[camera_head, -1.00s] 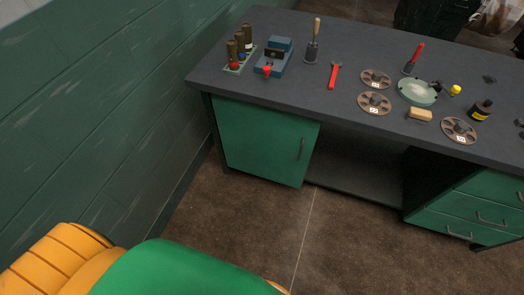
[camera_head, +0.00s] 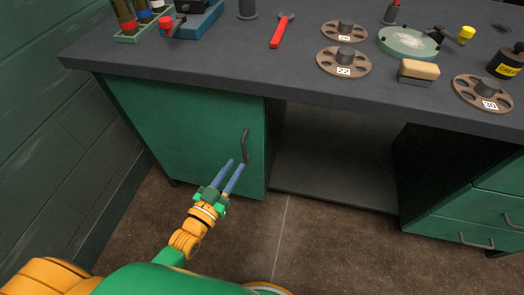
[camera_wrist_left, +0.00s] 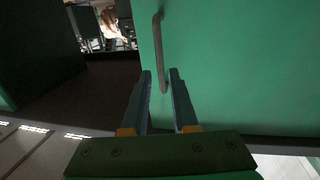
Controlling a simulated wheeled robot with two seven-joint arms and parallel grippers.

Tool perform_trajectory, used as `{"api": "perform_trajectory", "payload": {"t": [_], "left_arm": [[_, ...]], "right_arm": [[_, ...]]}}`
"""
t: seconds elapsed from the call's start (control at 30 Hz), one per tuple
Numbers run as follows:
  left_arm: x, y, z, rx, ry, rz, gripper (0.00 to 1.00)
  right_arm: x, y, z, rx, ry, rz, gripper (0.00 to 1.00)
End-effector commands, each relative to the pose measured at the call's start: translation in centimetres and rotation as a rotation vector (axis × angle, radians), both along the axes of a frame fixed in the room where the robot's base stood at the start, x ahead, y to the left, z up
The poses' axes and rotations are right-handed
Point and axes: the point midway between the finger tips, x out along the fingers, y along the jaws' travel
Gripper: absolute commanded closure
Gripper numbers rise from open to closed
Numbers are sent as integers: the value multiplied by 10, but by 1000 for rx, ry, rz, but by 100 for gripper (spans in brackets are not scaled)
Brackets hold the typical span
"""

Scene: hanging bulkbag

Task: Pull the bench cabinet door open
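The green bench cabinet door (camera_head: 190,125) is at the left under the bench and looks shut. Its dark vertical handle (camera_head: 245,145) is near the door's right edge. My left gripper (camera_head: 233,164) is open, with its two blue fingers pointing at the lower part of the handle. In the left wrist view the handle (camera_wrist_left: 158,50) runs down to between the fingertips (camera_wrist_left: 160,78) of my left gripper, and the green door (camera_wrist_left: 235,65) fills the right side. I cannot tell whether the fingers touch the handle. My right gripper is not in view.
The dark bench top (camera_head: 240,60) carries several numbered discs, a red-handled tool (camera_head: 282,30), a tan block (camera_head: 418,70) and a round green dish (camera_head: 408,42). An open bay (camera_head: 335,150) lies right of the door, then green drawers (camera_head: 470,215). The floor (camera_head: 330,240) in front is clear.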

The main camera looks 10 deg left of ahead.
Motion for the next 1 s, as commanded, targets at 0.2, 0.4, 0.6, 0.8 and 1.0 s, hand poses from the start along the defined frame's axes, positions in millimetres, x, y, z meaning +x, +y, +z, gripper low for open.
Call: {"api": "perform_trajectory", "payload": {"t": [0.2,0.4,0.6,0.8,1.0], "left_arm": [[35,-8,7,-10,-35,-3,73],[65,-16,7,-8,-29,-3,73],[70,-17,7,-8,-25,-3,73],[70,-17,7,-8,-25,-3,100],[70,-17,7,-8,-25,-3,100]], "right_arm": [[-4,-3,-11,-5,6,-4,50],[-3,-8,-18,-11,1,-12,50],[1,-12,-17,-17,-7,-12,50],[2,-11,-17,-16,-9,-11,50],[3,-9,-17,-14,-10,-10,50]]}}
